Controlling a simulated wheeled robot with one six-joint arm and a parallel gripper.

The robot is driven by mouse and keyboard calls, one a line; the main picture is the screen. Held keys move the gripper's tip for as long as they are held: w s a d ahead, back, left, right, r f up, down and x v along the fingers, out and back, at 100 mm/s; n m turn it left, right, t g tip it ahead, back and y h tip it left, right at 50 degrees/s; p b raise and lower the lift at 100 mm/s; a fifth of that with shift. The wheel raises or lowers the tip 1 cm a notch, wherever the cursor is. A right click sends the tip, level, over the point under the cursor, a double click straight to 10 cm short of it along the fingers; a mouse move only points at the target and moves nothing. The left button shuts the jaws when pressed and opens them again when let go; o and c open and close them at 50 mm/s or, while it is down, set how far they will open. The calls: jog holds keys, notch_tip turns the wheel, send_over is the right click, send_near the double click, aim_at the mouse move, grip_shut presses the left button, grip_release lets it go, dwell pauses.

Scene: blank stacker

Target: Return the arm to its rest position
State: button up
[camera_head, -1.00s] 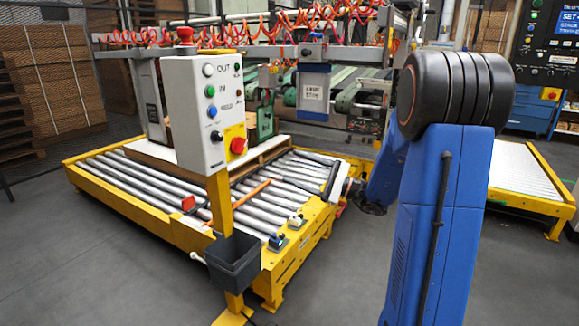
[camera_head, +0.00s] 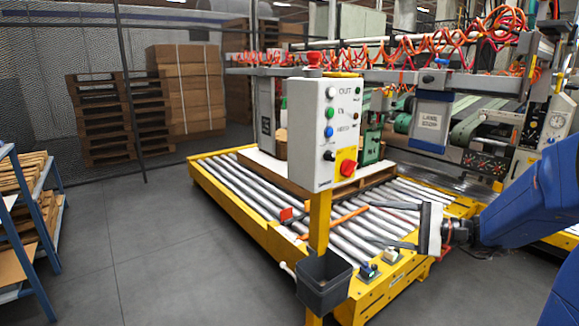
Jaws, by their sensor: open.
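My blue arm (camera_head: 535,205) enters from the right edge of the head view. My gripper (camera_head: 410,230) is at its left end, above the right end of the yellow roller conveyor (camera_head: 270,238). Its two dark fingers point left from a pale block and stand apart, with nothing visible between them. I cannot tell how far above the rollers they are.
A white control box (camera_head: 325,130) with buttons stands on a yellow post in front of the conveyor. A black bin (camera_head: 323,283) hangs below it. A blue shelf (camera_head: 30,220) is at the left. Stacked pallets (camera_head: 100,120) stand behind. Grey floor is clear at left.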

jog(key=s+a+f+n+g+h, duration=0.3)
jog(key=s+f+h, duration=0.1)
jog(key=s, duration=0.5)
jog(key=s+a+f+n+g+h, duration=0.3)
jog(key=s+n+h, duration=0.1)
jog(key=s, duration=0.5)
jog(key=s+d+f+n+t+h, duration=0.1)
jog(key=s+d+n+t+h, duration=0.3)
jog(key=s+d+h, duration=0.3)
jog(key=shift+s+d+f+n+h, duration=0.2)
jog(key=shift+s+d+n+h, duration=0.3)
jog(key=shift+d, duration=1.25)
jog(key=shift+w, duration=0.1)
